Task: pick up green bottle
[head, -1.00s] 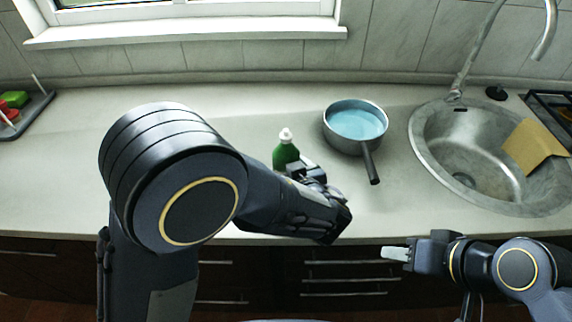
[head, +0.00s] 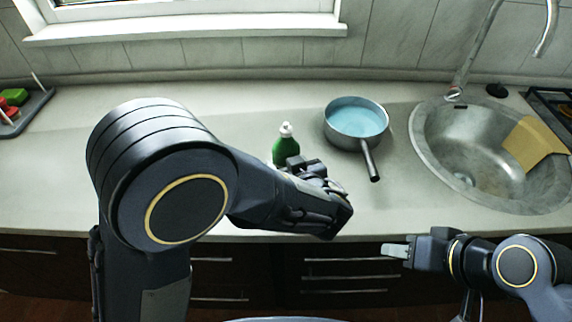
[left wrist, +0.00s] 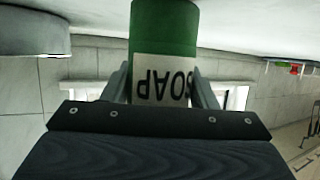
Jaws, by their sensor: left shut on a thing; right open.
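The green bottle (head: 286,149) with a white cap stands near the front middle of the counter, its lower part hidden behind my left gripper (head: 318,180) in the head view. In the left wrist view the bottle (left wrist: 163,32) appears upside down, with a white label reading SOAP, between the two fingers of my left gripper (left wrist: 162,88). The left gripper is shut on it. My right gripper (head: 396,250) is open and empty, low in front of the counter's edge at the right.
A grey pan (head: 356,121) with a blue inside stands just right of the bottle, its handle pointing to the front. A round sink (head: 440,150) with a yellow cloth (head: 532,142) is at the right. A dark tray (head: 36,108) with coloured items is at the far left.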

